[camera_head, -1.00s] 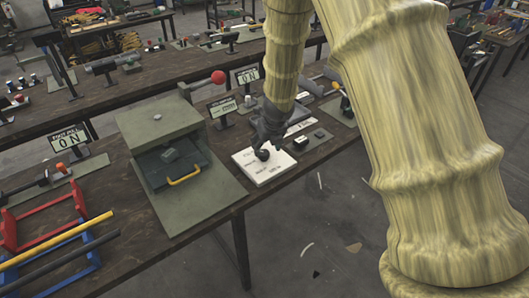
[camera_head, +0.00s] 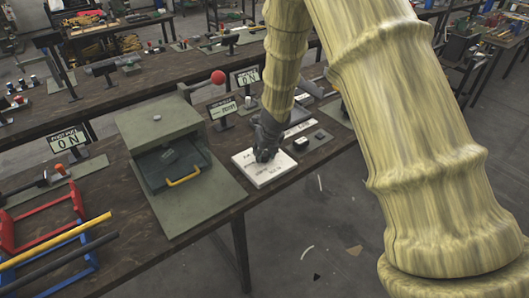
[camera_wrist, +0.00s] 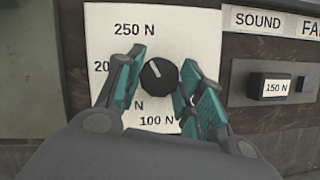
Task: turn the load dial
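The load dial (camera_wrist: 158,77) is a round black knob with a white pointer line, on a white panel (camera_wrist: 135,18) printed with load values. The pointer tilts up and slightly left, just below the "250 N" mark. "100 N" shows below the knob; my fingers partly cover the other values. In the wrist view my gripper (camera_wrist: 161,72) has its teal fingers on either side of the knob, apart, with slight gaps seeming to remain. In the head view my gripper (camera_head: 265,153) is over the white panel (camera_head: 270,178) and hides the knob.
A small black box marked "150 N" (camera_wrist: 272,88) sits right of the panel, under a "SOUND" label (camera_wrist: 262,20). Left of the panel stands a grey-green press (camera_head: 160,122) with a yellow-handled drawer (camera_head: 184,177). A red-ball lever (camera_head: 218,77) rises behind it.

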